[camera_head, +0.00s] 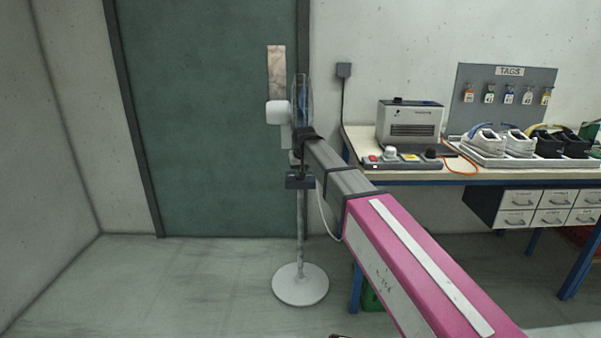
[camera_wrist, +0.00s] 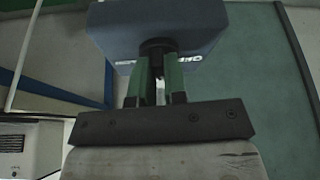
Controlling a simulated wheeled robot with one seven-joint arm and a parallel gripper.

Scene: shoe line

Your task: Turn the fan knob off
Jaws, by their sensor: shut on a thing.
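The standing fan (camera_head: 302,225) has a white round base, a thin pole and a white motor housing. It stands in front of the green door. Its blue-grey control box (camera_head: 299,181) is on the pole, and the box fills the upper middle of the wrist view (camera_wrist: 205,32). A dark round knob (camera_wrist: 157,45) sticks out of the box. My gripper (camera_wrist: 157,68) has its green fingers shut on the knob, one on each side. In the head view, my arm hides part of the fan and the fingers are hard to make out. The knob's setting cannot be read.
A workbench (camera_head: 375,172) stands at the right, with a grey heater-like unit (camera_head: 410,124), a control strip and a tray of shoes. A tag board (camera_head: 505,88) is behind it. The floor left of the fan is clear.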

